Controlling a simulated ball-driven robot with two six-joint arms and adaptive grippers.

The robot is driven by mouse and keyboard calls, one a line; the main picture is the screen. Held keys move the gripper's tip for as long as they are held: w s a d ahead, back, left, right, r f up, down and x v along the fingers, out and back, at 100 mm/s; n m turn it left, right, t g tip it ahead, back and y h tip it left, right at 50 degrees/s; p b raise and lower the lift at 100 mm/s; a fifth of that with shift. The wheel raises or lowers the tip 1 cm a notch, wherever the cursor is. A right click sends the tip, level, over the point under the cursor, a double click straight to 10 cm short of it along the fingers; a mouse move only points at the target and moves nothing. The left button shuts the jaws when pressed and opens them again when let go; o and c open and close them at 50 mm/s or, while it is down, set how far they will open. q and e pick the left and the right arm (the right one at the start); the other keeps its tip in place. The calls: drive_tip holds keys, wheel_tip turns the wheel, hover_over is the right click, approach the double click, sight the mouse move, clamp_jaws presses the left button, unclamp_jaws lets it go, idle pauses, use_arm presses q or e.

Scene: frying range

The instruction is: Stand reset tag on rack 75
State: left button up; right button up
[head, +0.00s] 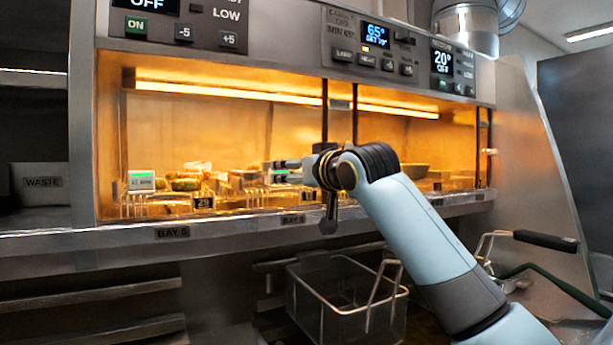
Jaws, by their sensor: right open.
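A small white tag with a green strip (141,180) stands upright at the left of the heated bay. A second green-striped tag (281,176) shows partly behind my right gripper (298,186). Their lettering is too small to read, so I cannot tell which is the reset tag. Wire racks (252,196) with food stand along the bay floor, and a dark number plate (203,202) is at the front. I cannot make out a rack marked 75. My right gripper is open at the bay's front opening; whether it touches the second tag is unclear. My left gripper is out of view.
A metal ledge (110,246) with bay labels runs along the front. The control panel (290,38) overhangs the opening, and a dark post (325,110) divides it. An empty wire fry basket (345,300) is below. A waste bin (40,184) is at left.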

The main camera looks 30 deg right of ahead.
drive_tip(key=s, duration=0.4)
drive_tip(key=shift+s+a+r, duration=0.15)
drive_tip(key=shift+s, duration=0.05)
idle(0.3)
